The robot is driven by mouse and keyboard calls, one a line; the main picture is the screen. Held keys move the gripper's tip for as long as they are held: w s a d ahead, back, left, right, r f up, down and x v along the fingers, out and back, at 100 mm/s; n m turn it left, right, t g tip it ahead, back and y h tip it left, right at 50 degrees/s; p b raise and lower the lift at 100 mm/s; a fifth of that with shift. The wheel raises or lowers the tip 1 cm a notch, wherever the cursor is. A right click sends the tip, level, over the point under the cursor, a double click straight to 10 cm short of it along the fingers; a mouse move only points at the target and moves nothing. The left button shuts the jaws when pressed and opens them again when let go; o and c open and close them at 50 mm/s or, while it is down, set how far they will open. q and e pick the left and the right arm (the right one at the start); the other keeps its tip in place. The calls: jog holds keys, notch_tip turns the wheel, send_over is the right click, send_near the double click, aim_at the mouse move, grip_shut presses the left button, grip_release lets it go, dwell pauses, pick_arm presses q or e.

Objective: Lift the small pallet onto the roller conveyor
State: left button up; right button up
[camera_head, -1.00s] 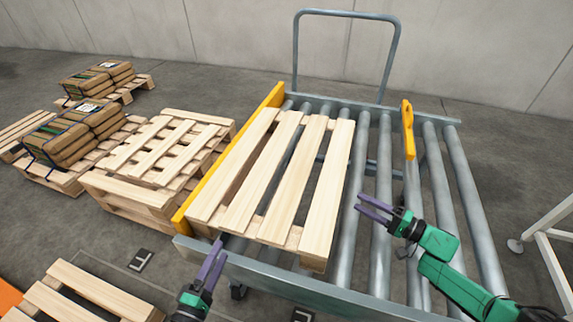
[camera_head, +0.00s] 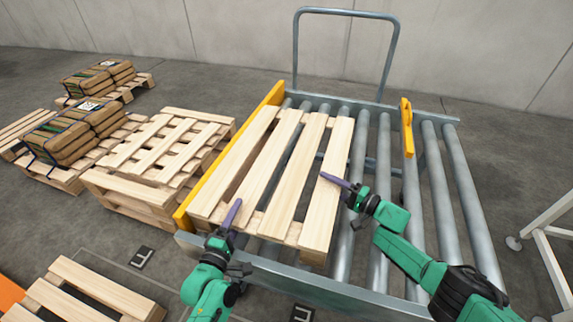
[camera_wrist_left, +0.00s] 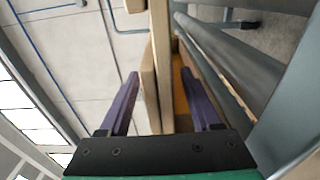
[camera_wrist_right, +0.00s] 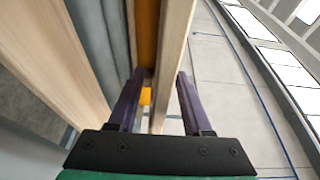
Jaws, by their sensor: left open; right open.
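The small pallet (camera_head: 292,160) of pale wooden slats lies on the left part of the roller conveyor (camera_head: 432,200), beside its yellow side rail. My left gripper (camera_head: 235,208) is at the pallet's near left corner. In the left wrist view its two purple fingers stand apart, with a wooden board edge (camera_wrist_left: 160,60) between them. My right gripper (camera_head: 330,180) is at the pallet's right slat. In the right wrist view its purple fingers are open on either side of a wooden board (camera_wrist_right: 175,60). Whether the fingers touch the wood cannot be told.
A yellow side rail (camera_head: 232,150) borders the pallet on the left, and a yellow stop (camera_head: 407,130) stands further right. Stacked pallets (camera_head: 135,200) stand left of the conveyor. Bare rollers lie right of the pallet. A grey hoop frame (camera_head: 346,14) rises behind.

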pick_arm(q)
jog(key=shift+x, duration=1.15)
pick_arm(e)
jog(key=shift+x, duration=1.2)
pick_arm(q)
jog(key=shift+c, duration=0.3)
pick_arm(e)
jog(key=shift+c, duration=0.3)
pick_arm(q)
jog(key=c, duration=0.5)
pick_arm(e)
jog(key=c, duration=0.5)
pick_arm(q)
grip_shut()
pick_arm(e)
grip_shut()
pick_arm(q)
jog(key=shift+f, duration=0.1)
pick_arm(e)
jog(key=shift+s+d, duration=0.1)
